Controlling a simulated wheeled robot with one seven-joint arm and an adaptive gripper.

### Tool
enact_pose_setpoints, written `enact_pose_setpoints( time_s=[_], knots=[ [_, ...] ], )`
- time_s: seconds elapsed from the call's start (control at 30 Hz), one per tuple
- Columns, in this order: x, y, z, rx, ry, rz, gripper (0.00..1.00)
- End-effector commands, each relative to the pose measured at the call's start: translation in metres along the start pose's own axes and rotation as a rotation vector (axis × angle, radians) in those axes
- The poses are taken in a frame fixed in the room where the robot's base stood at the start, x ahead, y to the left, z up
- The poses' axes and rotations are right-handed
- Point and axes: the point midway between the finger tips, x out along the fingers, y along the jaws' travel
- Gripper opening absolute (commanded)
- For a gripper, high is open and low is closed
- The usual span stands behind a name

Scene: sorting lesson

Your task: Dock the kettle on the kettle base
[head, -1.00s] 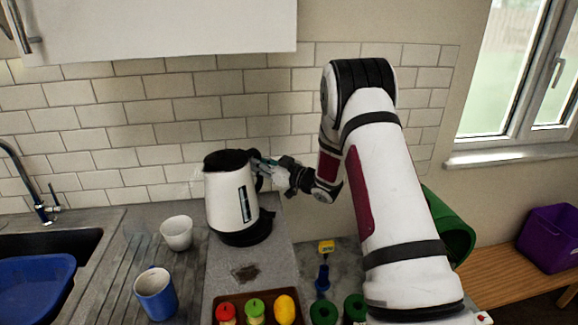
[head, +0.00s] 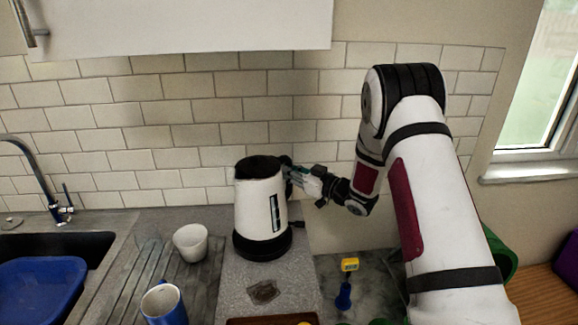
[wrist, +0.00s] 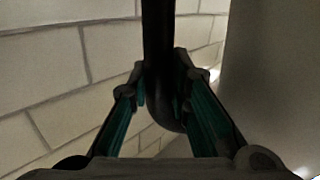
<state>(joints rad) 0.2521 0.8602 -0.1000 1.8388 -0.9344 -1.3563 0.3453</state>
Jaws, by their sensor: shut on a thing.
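The white kettle (head: 258,205), with a black lid and a level strip on its side, stands upright on the worktop by the tiled wall. The black round kettle base (head: 262,246) is directly under it. The kettle looks lined up with the base and seems to touch it, but I cannot tell whether it is fully seated. My gripper (head: 291,175) is at the kettle's right side, shut on its black handle. In the wrist view the dark handle (wrist: 158,40) runs between the teal-lined fingers, with the pale kettle body (wrist: 265,80) at right.
A white cup (head: 190,243) and a blue mug (head: 165,304) stand left of the kettle, near the sink with a blue tub (head: 38,290). A yellow-and-blue brush (head: 345,285) lies to the right. A dark stain (head: 263,292) marks the worktop in front.

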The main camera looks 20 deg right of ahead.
Motion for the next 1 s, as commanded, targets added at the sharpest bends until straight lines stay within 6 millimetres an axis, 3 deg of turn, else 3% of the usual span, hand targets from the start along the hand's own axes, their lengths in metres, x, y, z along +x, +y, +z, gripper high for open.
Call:
enact_pose_setpoints(
  time_s=[0.33,1.0],
  knots=[
    [0.001,-0.001,0.021,0.001,0.008,0.000,0.00],
    [0.001,-0.001,0.022,0.000,0.008,0.000,0.00]
  ],
)
